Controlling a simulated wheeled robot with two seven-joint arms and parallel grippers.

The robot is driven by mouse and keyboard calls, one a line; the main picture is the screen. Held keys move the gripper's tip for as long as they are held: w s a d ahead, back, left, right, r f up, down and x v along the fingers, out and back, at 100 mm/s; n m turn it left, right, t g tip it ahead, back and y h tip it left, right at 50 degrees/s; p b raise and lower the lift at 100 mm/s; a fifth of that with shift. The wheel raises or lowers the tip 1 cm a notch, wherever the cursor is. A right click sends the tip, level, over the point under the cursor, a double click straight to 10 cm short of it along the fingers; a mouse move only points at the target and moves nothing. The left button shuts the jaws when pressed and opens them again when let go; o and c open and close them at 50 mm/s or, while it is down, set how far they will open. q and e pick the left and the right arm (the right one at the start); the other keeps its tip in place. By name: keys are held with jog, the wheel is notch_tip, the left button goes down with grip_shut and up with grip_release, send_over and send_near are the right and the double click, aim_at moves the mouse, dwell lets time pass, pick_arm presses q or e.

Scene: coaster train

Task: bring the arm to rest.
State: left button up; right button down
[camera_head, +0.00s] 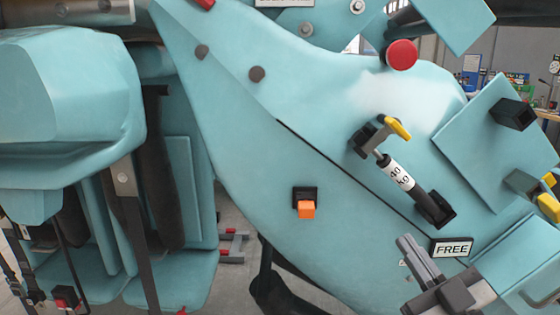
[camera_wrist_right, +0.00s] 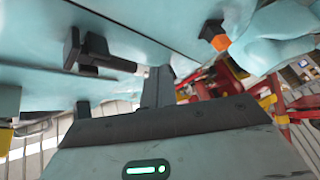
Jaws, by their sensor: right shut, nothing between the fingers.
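My right gripper (camera_head: 418,262) is at the lower right of the head view, below the FREE sign and in front of the teal coaster body. Its fingers are together with nothing between them. In the right wrist view the shut fingers (camera_wrist_right: 157,87) point up towards the teal underside, and a green light glows on the gripper's body. It looks apart from the surface, though the exact gap is hard to tell. My left gripper is not in view.
A cylinder labelled 40 (camera_head: 400,178) with a yellow-tipped lever (camera_head: 398,128) sits above the gripper. The FREE sign (camera_head: 453,248) is close by. An orange block (camera_head: 306,210) and a red knob (camera_head: 402,55) stick out from the teal body (camera_head: 260,150).

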jog(key=s+f+m+g+h, duration=0.3)
jog(key=f+m+g+h, duration=0.15)
jog(key=f, duration=0.95)
jog(key=s+a+f+m+g, duration=0.1)
jog(key=s+a+f+g, duration=0.2)
jog(key=s+f, duration=0.3)
jog(key=s+a+f+g, duration=0.3)
jog(key=s+f, duration=0.3)
jog(key=f, duration=0.2)
jog(key=shift+f+m+h+p, duration=0.3)
jog(key=shift+f+m+h, duration=0.05)
jog(key=shift+s, duration=0.1)
